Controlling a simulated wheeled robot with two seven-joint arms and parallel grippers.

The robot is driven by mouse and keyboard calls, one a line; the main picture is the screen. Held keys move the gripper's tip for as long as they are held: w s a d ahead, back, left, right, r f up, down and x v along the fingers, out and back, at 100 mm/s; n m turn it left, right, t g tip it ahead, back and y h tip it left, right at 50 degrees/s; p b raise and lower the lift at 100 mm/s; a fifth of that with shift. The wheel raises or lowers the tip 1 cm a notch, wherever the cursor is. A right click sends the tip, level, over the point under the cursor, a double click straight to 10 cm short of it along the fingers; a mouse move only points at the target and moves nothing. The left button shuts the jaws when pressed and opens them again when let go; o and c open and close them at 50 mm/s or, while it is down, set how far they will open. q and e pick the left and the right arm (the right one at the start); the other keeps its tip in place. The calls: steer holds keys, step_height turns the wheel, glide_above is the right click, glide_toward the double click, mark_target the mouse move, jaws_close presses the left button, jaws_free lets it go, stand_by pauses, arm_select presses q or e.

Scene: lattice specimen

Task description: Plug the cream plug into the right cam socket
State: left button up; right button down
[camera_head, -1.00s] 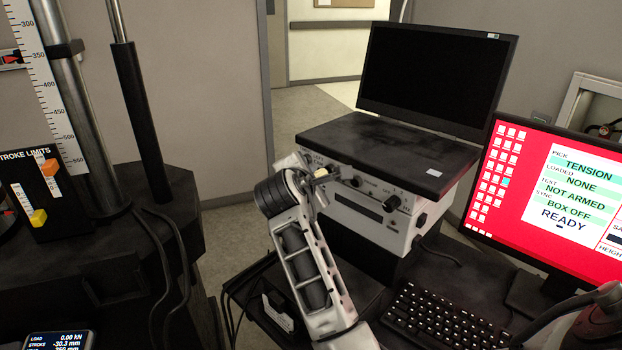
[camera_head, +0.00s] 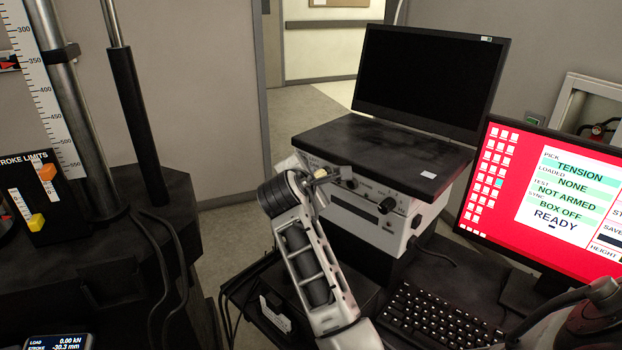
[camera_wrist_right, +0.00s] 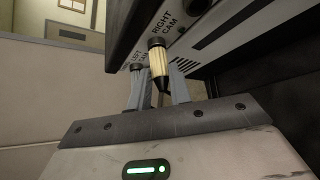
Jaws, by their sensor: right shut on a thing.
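The cream plug (camera_wrist_right: 160,64) is between the two fingers of my right gripper (camera_wrist_right: 160,92) in the right wrist view, and the gripper is shut on it. The plug's dark upper end is at the panel just below the RIGHT CAM label (camera_wrist_right: 168,22). The right cam socket is hidden behind that end, and I cannot tell whether the plug is in it. In the head view my right gripper (camera_head: 318,180) is at the left front of the white control box (camera_head: 372,212). My left gripper is not in view.
A red-screened monitor (camera_head: 545,195) and keyboard (camera_head: 435,318) are at the right. A test frame column (camera_head: 135,105) stands at the left.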

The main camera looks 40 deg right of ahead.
steer(key=shift+d+r, duration=0.15)
steer(key=shift+d, duration=0.05)
steer(key=c, duration=1.4)
jaws_free()
steer(key=shift+o, duration=1)
steer(key=shift+d, duration=0.15)
steer(key=o, duration=0.5)
steer(key=shift+a, duration=0.25)
steer(key=shift+p+v, duration=0.65)
steer(key=shift+v, duration=1.7)
